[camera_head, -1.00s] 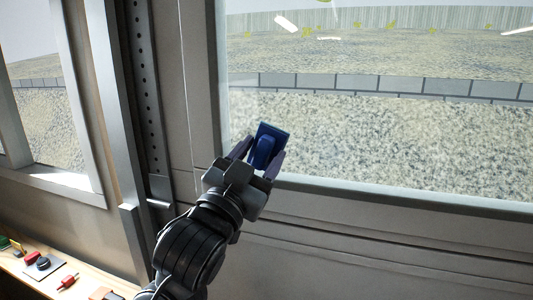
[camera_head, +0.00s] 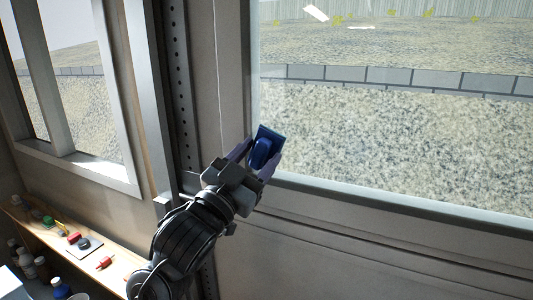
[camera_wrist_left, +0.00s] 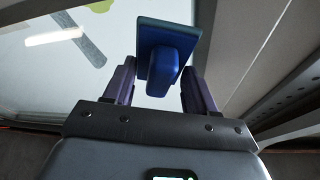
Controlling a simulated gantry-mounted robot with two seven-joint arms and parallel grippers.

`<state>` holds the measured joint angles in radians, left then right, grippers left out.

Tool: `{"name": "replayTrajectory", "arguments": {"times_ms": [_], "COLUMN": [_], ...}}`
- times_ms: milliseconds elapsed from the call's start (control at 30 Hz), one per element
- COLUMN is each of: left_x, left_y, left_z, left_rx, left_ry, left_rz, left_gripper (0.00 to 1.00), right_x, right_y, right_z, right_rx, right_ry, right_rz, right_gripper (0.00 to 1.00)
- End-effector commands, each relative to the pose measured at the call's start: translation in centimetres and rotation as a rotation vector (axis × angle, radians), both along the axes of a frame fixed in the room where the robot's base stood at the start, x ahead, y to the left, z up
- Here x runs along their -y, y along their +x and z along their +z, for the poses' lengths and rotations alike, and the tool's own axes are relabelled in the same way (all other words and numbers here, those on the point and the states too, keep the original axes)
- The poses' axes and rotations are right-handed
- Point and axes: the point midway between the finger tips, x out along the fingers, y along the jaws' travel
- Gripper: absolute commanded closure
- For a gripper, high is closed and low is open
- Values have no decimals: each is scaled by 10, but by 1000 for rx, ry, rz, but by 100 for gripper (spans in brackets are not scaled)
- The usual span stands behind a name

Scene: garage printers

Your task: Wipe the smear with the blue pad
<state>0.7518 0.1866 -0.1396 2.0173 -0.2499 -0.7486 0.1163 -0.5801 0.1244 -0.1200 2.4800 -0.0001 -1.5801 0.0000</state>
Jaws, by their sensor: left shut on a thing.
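The blue pad (camera_head: 268,146) has a flat square face and a raised blue grip. My left gripper (camera_head: 259,157) is shut on that grip. It holds the pad up by the lower left corner of the large window pane (camera_head: 400,130). I cannot tell whether the pad touches the glass. In the left wrist view the pad (camera_wrist_left: 166,50) sits between the two fingers, its face turned away from the camera. A grey streak (camera_wrist_left: 84,42) and a bright white mark show on the pane there. I cannot tell whether either is the smear. My right gripper is not in view.
A wooden bench (camera_head: 118,262) with small red, black and green items runs along the lower left, with bottles below it. A perforated metal upright (camera_head: 181,100) stands left of the pane. The window's lower frame (camera_head: 400,212) runs under the glass.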

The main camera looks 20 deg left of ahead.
Motion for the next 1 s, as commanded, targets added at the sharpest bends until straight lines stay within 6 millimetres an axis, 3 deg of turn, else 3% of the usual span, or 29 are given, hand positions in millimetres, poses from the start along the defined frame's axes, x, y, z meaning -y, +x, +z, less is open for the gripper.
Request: {"name": "replayTrajectory", "arguments": {"times_ms": [533,1000], "left_x": [-5,-10], "left_y": [-3,-45], "left_z": [1,2], "left_rx": [3,2], "left_ry": [-1,1], "left_rz": [-1,0], "left_gripper": [83,83], "right_x": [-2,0], "right_y": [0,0], "right_z": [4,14], "right_rx": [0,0], "right_ry": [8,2], "right_rz": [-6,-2], "right_gripper": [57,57]}}
